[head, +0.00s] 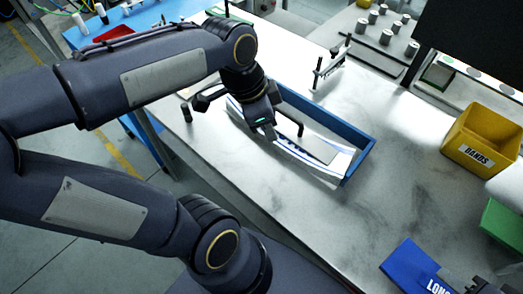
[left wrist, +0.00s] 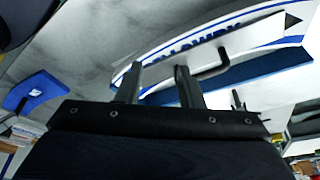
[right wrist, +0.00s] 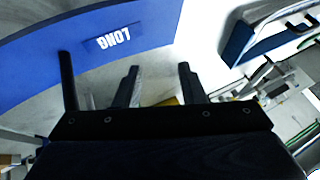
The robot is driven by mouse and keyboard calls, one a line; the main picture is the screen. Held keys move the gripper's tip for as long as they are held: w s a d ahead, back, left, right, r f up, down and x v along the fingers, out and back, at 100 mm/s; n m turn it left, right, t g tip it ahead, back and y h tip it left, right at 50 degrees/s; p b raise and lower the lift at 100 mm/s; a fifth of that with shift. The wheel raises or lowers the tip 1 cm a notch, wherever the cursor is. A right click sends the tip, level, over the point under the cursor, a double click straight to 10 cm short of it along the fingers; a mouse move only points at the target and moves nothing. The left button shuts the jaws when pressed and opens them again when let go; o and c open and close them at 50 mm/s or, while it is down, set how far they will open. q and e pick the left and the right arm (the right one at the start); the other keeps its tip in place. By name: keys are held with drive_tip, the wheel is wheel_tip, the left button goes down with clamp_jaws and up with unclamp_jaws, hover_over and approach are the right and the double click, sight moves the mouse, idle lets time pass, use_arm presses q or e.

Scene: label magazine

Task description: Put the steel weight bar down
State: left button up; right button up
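The steel weight bar (head: 318,150) lies on a stack of white and blue printed labels (head: 322,165) in the long blue tray (head: 358,164). In the left wrist view the bar (left wrist: 240,43) looks pale and carries a dark bent handle (left wrist: 214,66). My left gripper (head: 268,133) is over the left part of the tray, close beside the handle. Its two fingers (left wrist: 157,84) stand apart with nothing clearly held between them.
A small dark stand (head: 330,68) is behind the tray. Several metal cylinders sit at the back. The steel table (head: 280,205) is clear in front of the tray.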

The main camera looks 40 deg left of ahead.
use_arm(q)
drive_tip(key=s+d+f+n+t+h, duration=0.1)
drive_tip(key=s+d+f+n+t, duration=0.1)
drive_tip(key=s+n, duration=0.4)
drive_tip(key=d+f+n, duration=0.1)
drive_tip(key=n, duration=0.3)
drive_tip(key=shift+s+t+h, duration=0.3)
drive_tip(key=shift+t, duration=0.1)
